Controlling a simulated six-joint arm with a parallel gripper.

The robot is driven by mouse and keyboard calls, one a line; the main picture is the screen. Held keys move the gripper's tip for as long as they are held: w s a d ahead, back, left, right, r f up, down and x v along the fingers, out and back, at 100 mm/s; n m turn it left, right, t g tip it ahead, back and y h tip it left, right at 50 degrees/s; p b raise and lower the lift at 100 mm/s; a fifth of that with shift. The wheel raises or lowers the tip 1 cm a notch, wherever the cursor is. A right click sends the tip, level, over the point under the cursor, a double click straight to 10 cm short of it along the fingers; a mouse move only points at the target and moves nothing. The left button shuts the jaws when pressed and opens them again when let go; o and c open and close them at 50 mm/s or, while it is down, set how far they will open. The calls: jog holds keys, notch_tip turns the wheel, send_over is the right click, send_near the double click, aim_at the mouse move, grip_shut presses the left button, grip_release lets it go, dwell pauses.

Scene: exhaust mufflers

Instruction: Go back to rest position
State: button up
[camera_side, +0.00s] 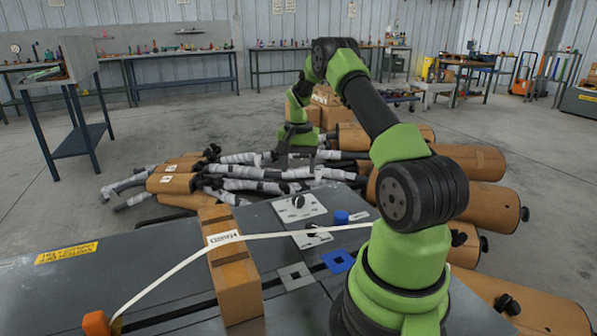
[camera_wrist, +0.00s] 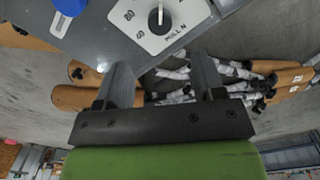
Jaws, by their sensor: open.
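My gripper (camera_wrist: 160,85) shows in the wrist view with its two dark fingers spread apart and nothing between them. In the side view my green and black arm rises from the grey table (camera_side: 150,255) and bends down at the far side, where the gripper's fingers cannot be made out. Beyond and below the fingers in the wrist view lie wrapped muffler pipes (camera_wrist: 180,97) on the floor side. The same pile of white-and-black wrapped pipes (camera_side: 240,180) with brown muffler bodies (camera_side: 172,183) lies past the table in the side view.
On the table are a cardboard box (camera_side: 232,265), a white strap (camera_side: 190,260), a white dial plate (camera_side: 299,208), a blue knob (camera_side: 341,218) and a blue square plate (camera_side: 338,261). Large brown mufflers (camera_side: 490,200) lie to the right. Workbenches line the back wall.

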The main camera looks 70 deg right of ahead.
jog(key=shift+r, duration=0.1)
jog(key=w+a+r+n+t, duration=0.3)
jog(key=a+r+n, duration=0.2)
jog(key=a+r, duration=1.1)
jog(key=s+a+r+n+t+y, duration=0.1)
jog(key=s+a+r+n+t, duration=0.1)
jog(key=s+a, duration=0.5)
jog(key=s+a+r+n+t+y, duration=0.1)
jog(key=s+a+n, duration=0.3)
jog(key=s+a, duration=0.4)
jog(key=a+r+t, duration=0.1)
jog(key=a, duration=0.2)
jog(key=shift+r, duration=0.3)
